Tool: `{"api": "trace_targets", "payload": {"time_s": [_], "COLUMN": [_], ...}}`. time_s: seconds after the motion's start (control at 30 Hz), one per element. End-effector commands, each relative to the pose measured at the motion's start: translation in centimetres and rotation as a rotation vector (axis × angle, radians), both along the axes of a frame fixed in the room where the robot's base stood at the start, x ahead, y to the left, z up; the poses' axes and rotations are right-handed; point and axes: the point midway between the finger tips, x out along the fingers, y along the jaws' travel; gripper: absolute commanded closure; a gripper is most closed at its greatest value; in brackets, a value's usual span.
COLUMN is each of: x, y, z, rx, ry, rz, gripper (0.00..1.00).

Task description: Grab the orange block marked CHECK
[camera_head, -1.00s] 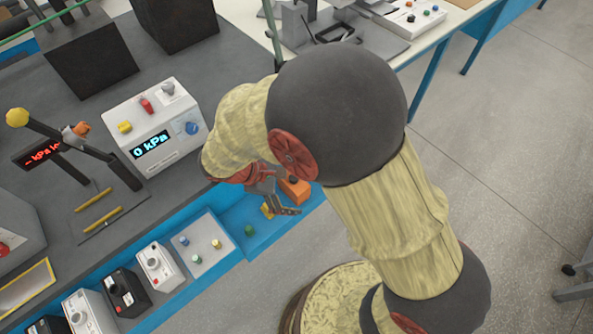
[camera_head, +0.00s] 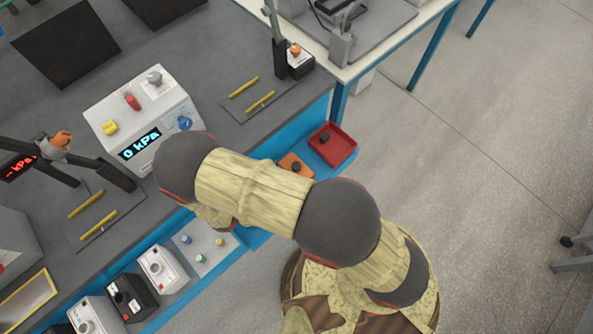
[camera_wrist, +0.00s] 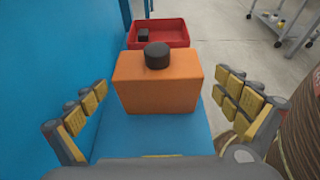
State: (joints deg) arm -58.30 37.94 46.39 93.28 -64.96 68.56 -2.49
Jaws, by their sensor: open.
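The orange block (camera_wrist: 157,84) with a black round knob (camera_wrist: 157,55) on top stands on a blue shelf in the wrist view. No CHECK marking can be read on it. My gripper (camera_wrist: 158,105) is open, with one finger to the left and one to the right of the block, both apart from it. The block is centred between the fingers and a little ahead of them. In the head view the orange block (camera_head: 296,162) shows only in part behind my arm, and my gripper is hidden there.
A red tray (camera_wrist: 172,33) with a small black piece in it sits just behind the block; it also shows in the head view (camera_head: 346,150). A blue wall (camera_wrist: 50,70) rises close on the left. A white kPa box (camera_head: 140,115) stands on the grey bench.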

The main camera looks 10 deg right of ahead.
Motion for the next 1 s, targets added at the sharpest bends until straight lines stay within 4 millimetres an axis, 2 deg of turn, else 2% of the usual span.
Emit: {"api": "trace_targets", "payload": {"time_s": [0.23,0.4,0.67,1.0], "x": [1.8,2.7,2.9,2.9], "y": [-2.2,-3.5,-3.6,-3.6], "z": [-2.0,-2.4,-2.4,-2.4], "rx": [0.002,0.002,0.002,0.002], "ry": [0.0,-0.001,-0.001,-0.001], "rz": [-0.005,-0.004,-0.002,-0.002], "gripper": [0.0,0.0,0.0,0.19]}}
